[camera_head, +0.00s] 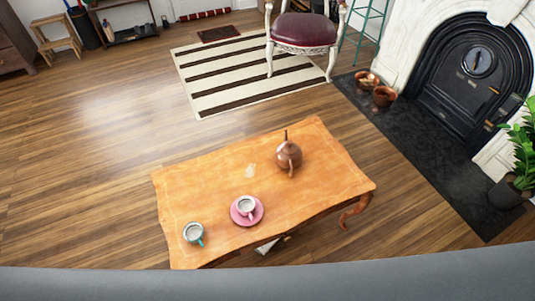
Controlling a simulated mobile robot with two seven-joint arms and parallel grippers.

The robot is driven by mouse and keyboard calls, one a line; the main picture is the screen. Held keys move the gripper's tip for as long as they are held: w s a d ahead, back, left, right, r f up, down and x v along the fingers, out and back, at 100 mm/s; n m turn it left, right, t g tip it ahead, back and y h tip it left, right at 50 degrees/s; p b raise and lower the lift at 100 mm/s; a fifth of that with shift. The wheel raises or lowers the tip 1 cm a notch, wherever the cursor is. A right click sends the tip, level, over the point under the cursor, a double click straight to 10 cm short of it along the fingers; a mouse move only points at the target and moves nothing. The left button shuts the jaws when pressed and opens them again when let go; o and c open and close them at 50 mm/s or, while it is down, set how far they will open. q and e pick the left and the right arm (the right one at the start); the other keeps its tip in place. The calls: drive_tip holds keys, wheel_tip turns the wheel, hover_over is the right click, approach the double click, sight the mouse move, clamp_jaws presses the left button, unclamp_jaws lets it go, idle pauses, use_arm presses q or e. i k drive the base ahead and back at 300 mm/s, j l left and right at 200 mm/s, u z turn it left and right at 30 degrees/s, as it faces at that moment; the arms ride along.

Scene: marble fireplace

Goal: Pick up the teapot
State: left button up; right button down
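A brown teapot (287,155) stands upright on the wooden coffee table (215,185), right of the table's middle. A thin upright part rises at its far side, and another part points toward the near edge. Neither of my grippers shows in this view, so nothing of mine is seen touching the teapot.
A grey surface (300,285) spans the bottom edge. A chair (303,32) and striped rug (225,85) lie beyond; open floor is left.

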sight(289, 162)
drive_tip(key=l+u, duration=0.3)
drive_tip(key=i+l+u, duration=0.1)
drive_tip(key=l+u, duration=0.15)
drive_tip(key=l, duration=0.35)
drive_tip(key=l+u, duration=0.25)
drive_tip(key=l, duration=1.45)
drive_tip(key=k+l, duration=0.1)
drive_tip(key=l, duration=0.7)
drive_tip(key=l+u, duration=0.1)
drive_tip(key=l, duration=0.65)
drive_tip(key=k, duration=0.05)
